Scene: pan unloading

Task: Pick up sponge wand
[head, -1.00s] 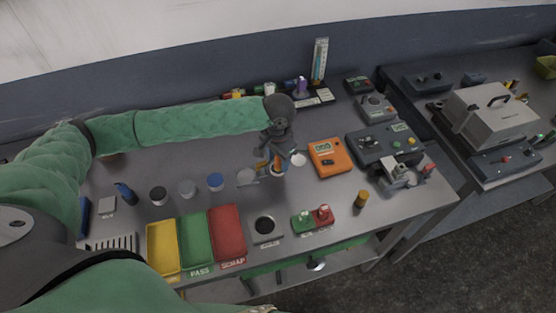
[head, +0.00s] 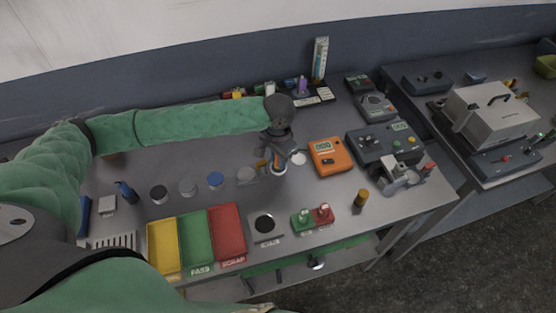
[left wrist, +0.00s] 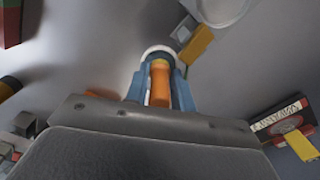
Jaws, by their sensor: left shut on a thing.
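My left gripper (head: 275,160) points down over the middle of the bench. In the left wrist view its blue fingers (left wrist: 160,88) are shut on an orange handle (left wrist: 160,80), which I take as the sponge wand. A white round rim (left wrist: 158,50) shows around the handle's far end; it also shows below the gripper in the head view (head: 278,171). Whether the wand's lower end is inside that rim or clear of it, I cannot tell. The sponge end is hidden. My right gripper is in neither view.
Yellow, green and red trays (head: 229,222) stand at the front edge. Several round lidded pots (head: 216,180) lie left of the gripper. An orange meter (head: 327,157) and a grey control box (head: 384,143) stand to the right. Small coloured items line the back.

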